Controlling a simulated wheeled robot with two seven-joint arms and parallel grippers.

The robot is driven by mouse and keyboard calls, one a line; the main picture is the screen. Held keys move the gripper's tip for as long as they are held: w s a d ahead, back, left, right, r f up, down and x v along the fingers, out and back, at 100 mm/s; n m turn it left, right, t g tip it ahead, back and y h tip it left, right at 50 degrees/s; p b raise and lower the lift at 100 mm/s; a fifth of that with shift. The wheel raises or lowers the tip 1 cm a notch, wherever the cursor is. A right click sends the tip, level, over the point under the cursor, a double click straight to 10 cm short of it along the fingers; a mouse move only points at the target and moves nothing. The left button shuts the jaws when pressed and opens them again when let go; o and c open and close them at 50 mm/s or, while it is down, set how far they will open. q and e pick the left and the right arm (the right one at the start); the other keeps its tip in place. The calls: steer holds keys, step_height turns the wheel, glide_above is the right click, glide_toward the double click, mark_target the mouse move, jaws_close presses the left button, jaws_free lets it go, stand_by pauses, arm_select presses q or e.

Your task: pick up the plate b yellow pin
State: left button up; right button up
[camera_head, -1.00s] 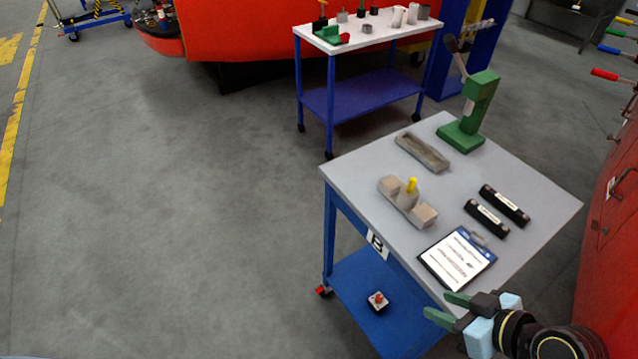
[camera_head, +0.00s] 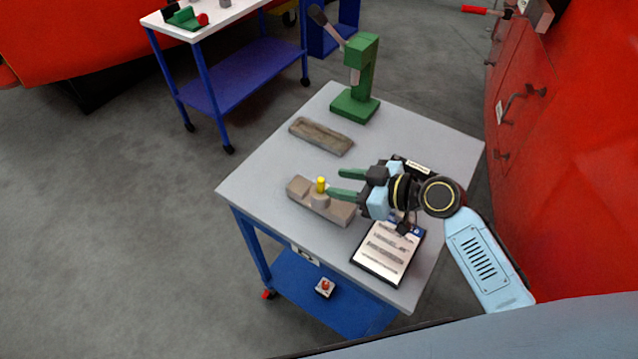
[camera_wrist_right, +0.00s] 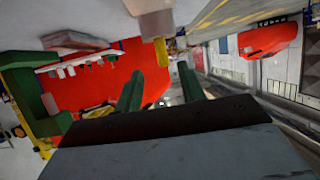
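The yellow pin (camera_head: 321,184) stands upright in the grey-brown block (camera_head: 336,211) on the grey-topped cart table (camera_head: 256,176). In the right wrist view the yellow pin (camera_wrist_right: 161,50) shows near the top centre, beside the block (camera_wrist_right: 150,18), and its whole length is visible. My right gripper (camera_head: 339,183) is open and empty, its green fingers pointing left at the pin. The pin is just off the fingertips in the head view. In the wrist view the right gripper's fingers (camera_wrist_right: 161,72) are apart, and the pin lines up with their gap. My left gripper is not in view.
A shallow grey tray (camera_head: 321,136) lies behind the block, and a green press (camera_head: 356,80) stands at the back. A clipboard (camera_head: 388,252) lies in front; black bars (camera_head: 413,166) are partly hidden by my gripper. Red cabinets (camera_head: 560,130) stand to the right.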

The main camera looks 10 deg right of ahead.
mark_target(314, 187)
steer(key=shift+x, duration=0.85)
steer(key=shift+w+a+f, duration=0.35)
steer(key=shift+a, duration=0.25)
steer(key=x, duration=0.4)
steer(key=shift+a+f+p, duration=0.25)
steer(key=shift+p, duration=0.15)
jaws_close()
